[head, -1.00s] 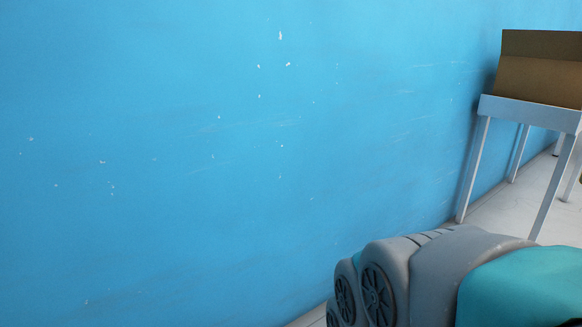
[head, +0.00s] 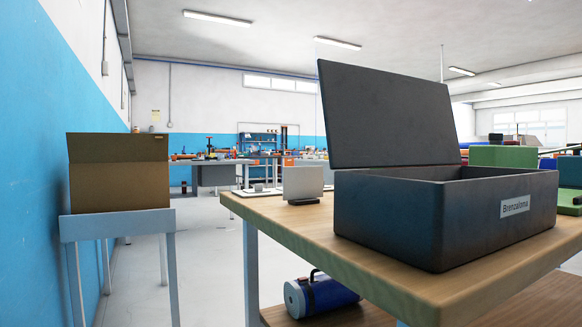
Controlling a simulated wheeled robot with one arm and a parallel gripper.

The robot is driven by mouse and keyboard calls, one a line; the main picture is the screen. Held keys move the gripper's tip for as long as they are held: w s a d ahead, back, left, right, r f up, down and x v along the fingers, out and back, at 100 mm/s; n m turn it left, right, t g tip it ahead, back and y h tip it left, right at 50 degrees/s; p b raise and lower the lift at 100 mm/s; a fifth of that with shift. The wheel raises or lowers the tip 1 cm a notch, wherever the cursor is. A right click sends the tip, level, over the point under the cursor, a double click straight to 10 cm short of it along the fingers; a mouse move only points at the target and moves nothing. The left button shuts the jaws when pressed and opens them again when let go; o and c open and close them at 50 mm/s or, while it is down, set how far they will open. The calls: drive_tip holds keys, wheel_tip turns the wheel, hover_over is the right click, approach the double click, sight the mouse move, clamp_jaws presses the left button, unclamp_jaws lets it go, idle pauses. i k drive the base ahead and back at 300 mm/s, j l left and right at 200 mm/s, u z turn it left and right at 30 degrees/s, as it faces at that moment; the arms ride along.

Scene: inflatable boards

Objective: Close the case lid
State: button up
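My gripper is not in view.
A brown cardboard box (head: 118,172) stands on a small grey table (head: 120,224) by the blue wall at left. A blue and white cylinder (head: 318,293) lies on the wooden table's lower shelf. Open floor (head: 205,262) lies between the tables.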

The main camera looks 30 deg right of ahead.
sight(373, 118)
drive_tip(key=i+j+z, duration=0.15)
drive_tip(key=z, duration=0.3)
drive_tip(key=i+j+z, duration=0.15)
drive_tip(key=z, duration=0.35)
drive_tip(key=i+j+z, duration=0.1)
drive_tip(key=j+z, duration=0.2)
drive_tip(key=z, duration=0.15)
drive_tip(key=j+z, duration=0.3)
drive_tip(key=z, duration=0.15)
drive_tip(key=i+j+z, duration=0.1)
drive_tip(key=j+z, duration=0.2)
drive_tip(key=z, duration=0.15)
drive_tip(key=j+z, duration=0.75)
drive_tip(key=j, duration=0.3)
drive_tip(key=j+z, duration=0.4)
drive_tip(key=k+j, duration=0.1)
drive_tip(key=j, duration=0.25)
drive_tip(key=k+j+z, duration=0.1)
drive_tip(key=j, duration=0.25)
drive_tip(key=k+j, duration=0.1)
drive_tip(key=j, duration=0.25)
drive_tip(key=k+j, duration=0.15)
drive_tip(key=j, duration=0.2)
drive_tip(key=i+z, duration=0.05)
